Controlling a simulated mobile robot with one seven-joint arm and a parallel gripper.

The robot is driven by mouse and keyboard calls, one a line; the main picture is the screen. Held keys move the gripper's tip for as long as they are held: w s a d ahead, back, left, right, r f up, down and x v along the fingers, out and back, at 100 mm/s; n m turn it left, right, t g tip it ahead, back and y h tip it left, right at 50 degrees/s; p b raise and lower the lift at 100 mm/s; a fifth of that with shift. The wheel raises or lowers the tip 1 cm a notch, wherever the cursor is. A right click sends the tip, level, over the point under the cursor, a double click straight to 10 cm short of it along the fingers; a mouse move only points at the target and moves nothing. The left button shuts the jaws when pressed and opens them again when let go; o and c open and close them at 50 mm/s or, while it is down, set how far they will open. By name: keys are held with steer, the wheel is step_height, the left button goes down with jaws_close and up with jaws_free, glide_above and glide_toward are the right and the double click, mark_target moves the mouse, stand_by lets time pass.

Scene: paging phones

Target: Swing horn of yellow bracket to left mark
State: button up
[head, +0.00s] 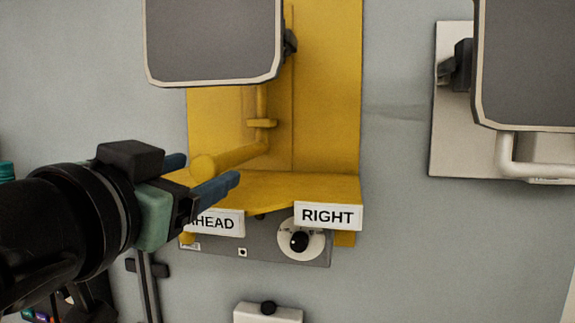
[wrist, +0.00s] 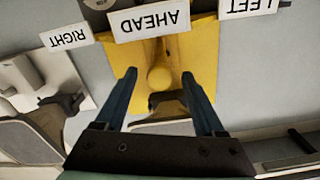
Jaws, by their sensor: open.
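The yellow bracket (head: 325,90) is fixed to the wall, with a grey, cream-rimmed horn (head: 214,40) at its top. A yellow bar with a round end (head: 204,166) reaches out below the horn. In the wrist view the round end (wrist: 159,77) lies between my open fingers, in line with the AHEAD label (wrist: 150,20). My gripper (head: 211,168) is open around the bar's end; I cannot tell whether either finger touches it. The LEFT label (wrist: 247,6) shows upside down in the wrist view; in the head view it is hidden behind my arm.
The RIGHT label (head: 328,215) stands at the bracket's front right edge. A grey box with a black knob (head: 299,242) sits under the shelf. Another horn (head: 525,65) on a pale plate is at the right. A small white box (head: 268,313) is below.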

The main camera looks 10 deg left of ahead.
steer(key=shift+w, duration=1.1)
jaws_close()
stand_by(0.7)
